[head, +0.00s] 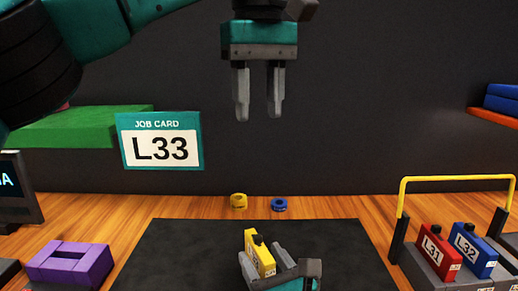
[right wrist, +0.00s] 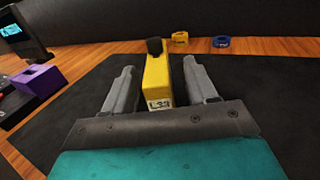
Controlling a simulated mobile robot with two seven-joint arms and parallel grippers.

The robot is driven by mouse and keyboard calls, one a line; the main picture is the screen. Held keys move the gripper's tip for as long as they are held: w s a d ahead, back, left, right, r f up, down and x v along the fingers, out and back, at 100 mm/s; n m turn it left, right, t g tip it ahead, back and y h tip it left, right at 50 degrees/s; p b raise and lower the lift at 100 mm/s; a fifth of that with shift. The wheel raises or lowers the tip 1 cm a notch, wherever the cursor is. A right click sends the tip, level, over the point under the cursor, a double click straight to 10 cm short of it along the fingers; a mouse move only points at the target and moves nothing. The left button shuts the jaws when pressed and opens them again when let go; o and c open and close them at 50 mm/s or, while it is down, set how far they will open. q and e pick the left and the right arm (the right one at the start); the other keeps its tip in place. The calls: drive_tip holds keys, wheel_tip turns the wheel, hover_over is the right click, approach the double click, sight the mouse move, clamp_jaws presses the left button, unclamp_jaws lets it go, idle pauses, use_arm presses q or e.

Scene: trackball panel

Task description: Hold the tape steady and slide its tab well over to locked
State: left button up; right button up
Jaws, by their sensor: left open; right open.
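The yellow tape cartridge (head: 262,254) stands on the black mat (head: 180,245). It has a dark knob or tab (head: 257,239) on its upper side, and its label reads L33 in the right wrist view (right wrist: 157,80). My right gripper (right wrist: 160,84) is open, low over the mat, with one finger on each side of the yellow tape and gaps visible in the right wrist view. My left gripper (head: 258,112) is open and empty, high above the mat, fingers pointing down. The tab's exact setting is too small to tell.
A job card (head: 160,140) reads L33. A red tape (head: 438,250) and a blue tape (head: 473,248) sit in a rack under a yellow bar (head: 455,178) at right. A purple block (head: 70,263) is at left. Yellow (head: 238,200) and blue (head: 279,204) rings lie behind the mat.

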drive_tip(key=shift+s, duration=0.1)
drive_tip(key=v, duration=1.2)
drive_tip(key=o, duration=0.3)
